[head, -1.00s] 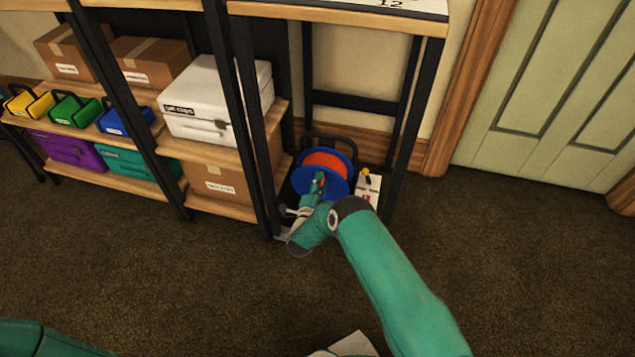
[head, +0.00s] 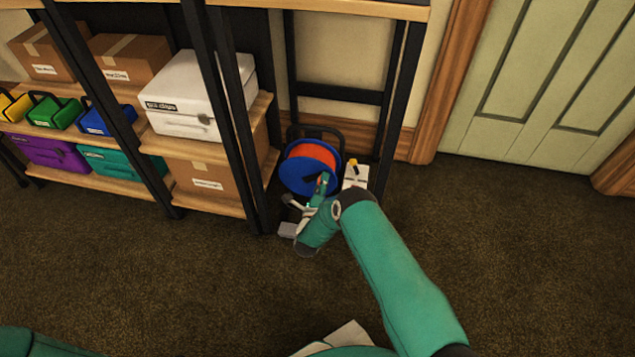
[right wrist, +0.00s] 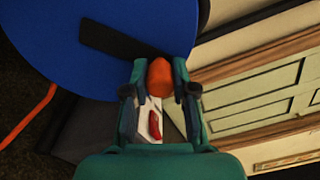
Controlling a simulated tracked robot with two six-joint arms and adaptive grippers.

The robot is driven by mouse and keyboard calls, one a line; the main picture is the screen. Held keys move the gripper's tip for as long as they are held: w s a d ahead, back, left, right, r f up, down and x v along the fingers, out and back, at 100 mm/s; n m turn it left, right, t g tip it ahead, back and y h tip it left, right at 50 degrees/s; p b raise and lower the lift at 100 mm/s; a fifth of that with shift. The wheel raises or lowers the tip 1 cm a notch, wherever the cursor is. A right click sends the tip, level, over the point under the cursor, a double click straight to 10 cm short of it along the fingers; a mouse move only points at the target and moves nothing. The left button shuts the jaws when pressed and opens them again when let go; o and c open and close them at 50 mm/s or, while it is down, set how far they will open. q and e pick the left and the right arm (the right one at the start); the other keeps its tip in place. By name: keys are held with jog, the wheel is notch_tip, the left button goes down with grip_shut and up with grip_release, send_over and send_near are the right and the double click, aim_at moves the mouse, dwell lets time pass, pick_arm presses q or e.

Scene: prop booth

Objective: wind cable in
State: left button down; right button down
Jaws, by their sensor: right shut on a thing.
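The cable reel has blue flanges (head: 298,178) and orange cable (head: 312,153) wound between them. It stands on the floor in the open bay of the shelf, with a black frame behind it. My right gripper (head: 323,182) is at the lower right of the reel's front face. In the right wrist view, its fingers (right wrist: 160,85) are shut on an orange crank knob (right wrist: 160,75). A black crank arm (right wrist: 118,40) runs from the knob across the blue flange. A stretch of orange cable (right wrist: 30,117) hangs out at the left there. My left gripper is out of view.
A white box (head: 355,180) with a yellow lever stands close to the right of the reel. A small grey block (head: 288,230) lies in front. A black shelf post (head: 238,130) rises on the left, beside shelved boxes and cases. Carpet (head: 500,260) at right is clear.

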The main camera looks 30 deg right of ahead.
jog(key=shift+d, duration=0.15)
dwell(0.3)
jog(key=c, duration=0.9)
grip_release()
jog(key=shift+f, duration=0.1)
jog(key=shift+s+a, duration=0.3)
jog(key=shift+a, duration=0.15)
jog(key=v, duration=1.1)
jog(key=shift+f, duration=0.1)
